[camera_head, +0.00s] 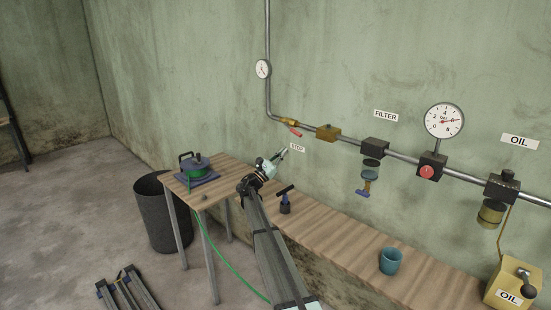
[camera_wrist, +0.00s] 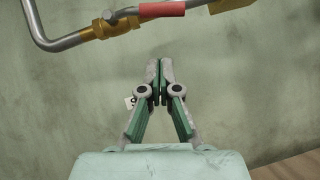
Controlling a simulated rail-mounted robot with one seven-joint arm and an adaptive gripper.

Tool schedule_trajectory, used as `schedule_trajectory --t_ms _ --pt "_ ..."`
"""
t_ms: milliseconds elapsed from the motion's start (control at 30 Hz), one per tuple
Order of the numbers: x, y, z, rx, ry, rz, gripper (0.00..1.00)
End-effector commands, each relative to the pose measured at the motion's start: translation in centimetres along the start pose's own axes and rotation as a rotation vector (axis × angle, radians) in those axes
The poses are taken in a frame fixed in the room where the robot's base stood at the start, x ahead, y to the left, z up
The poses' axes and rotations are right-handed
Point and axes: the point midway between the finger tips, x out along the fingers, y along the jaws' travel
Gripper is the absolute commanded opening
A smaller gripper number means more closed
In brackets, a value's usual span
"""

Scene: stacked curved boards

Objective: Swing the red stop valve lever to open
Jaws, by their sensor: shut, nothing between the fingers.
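The red stop valve lever (camera_head: 295,131) sits on a brass valve (camera_head: 289,121) on the wall pipe, just above the STOP label (camera_head: 298,147). In the head view it slants down and to the right, away from the pipe. In the wrist view the red lever (camera_wrist: 162,10) runs across the top, beside the brass fitting (camera_wrist: 112,24). My gripper (camera_head: 284,151) is just below the lever, at the left of the STOP label. In the wrist view my gripper (camera_wrist: 160,68) has its fingertips together and empty, with a gap between them and the lever.
A wooden bench (camera_head: 340,236) runs along the wall below, holding a black T-handled tool (camera_head: 285,200) and a blue cup (camera_head: 390,261). A small table (camera_head: 228,168) carries a green reel (camera_head: 196,166). The filter bowl (camera_head: 369,172) hangs to the right.

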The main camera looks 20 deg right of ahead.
Motion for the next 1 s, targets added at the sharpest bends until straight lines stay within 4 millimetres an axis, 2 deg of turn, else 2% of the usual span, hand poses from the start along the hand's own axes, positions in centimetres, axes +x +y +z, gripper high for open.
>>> schedule_trajectory --t_ms 33,133,233,400,867,1000 --pt "1.3 0.2 0.2 0.0 0.0 -0.001 0.0" --pt "3.1 0.1 0.2 -0.001 -0.001 -0.002 0.0" --pt "4.1 0.1 1.5 0.001 0.0 0.0 0.0" --pt "5.2 0.0 2.5 0.001 0.001 0.0 0.0" --pt "5.6 0.0 2.9 0.0 0.001 0.0 0.0" --pt "4.7 0.7 3.3 -0.004 0.004 0.018 0.0"
